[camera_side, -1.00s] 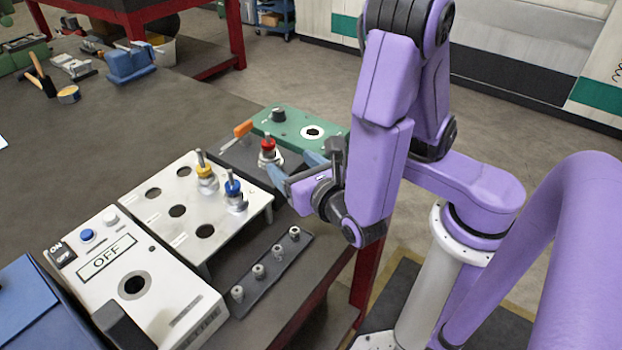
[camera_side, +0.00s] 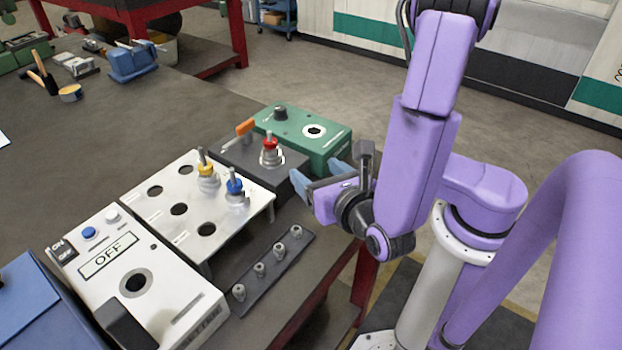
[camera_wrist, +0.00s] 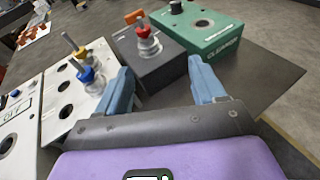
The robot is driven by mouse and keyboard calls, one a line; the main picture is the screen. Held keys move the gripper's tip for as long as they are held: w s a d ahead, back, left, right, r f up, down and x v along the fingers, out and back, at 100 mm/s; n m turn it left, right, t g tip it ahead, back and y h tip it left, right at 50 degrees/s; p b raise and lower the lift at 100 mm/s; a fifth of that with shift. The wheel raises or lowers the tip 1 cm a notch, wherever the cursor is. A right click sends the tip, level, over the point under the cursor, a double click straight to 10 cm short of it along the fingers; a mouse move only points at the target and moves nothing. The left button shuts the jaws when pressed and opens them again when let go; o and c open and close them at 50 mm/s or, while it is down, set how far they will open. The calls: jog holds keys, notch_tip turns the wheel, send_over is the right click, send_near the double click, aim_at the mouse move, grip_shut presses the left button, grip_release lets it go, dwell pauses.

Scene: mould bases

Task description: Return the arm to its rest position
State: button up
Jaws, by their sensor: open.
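My gripper (camera_side: 318,180) is open and empty, its two blue fingers spread apart. In the side view it hangs over the table's right edge, to the right of the dark grey block (camera_side: 235,160) and in front of the green box (camera_side: 330,147). A red-collared tool (camera_side: 270,150) stands upright in the dark block, apart from the fingers.
A white rack (camera_side: 165,222) holds a yellow-collared tool (camera_side: 207,172) and a blue-collared tool (camera_side: 235,188). A white box (camera_side: 172,300) reading OFF stands in front. A dark strip (camera_side: 250,292) with several small metal pieces lies near the table edge.

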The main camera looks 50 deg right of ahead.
jog(key=s+d+r+m+g+y, duration=0.1)
jog(key=s+d+m+g+y, duration=0.2)
jog(key=s+m+g, duration=0.2)
jog(key=s+d+r+m+g+y, duration=0.1)
jog(key=s+d+m+g+y, duration=0.3)
jog(key=m+g, duration=0.4)
jog(key=m, duration=0.4)
jog(key=shift+s+d+r, duration=0.15)
jog(key=shift+s, duration=0.25)
dwell(0.7)
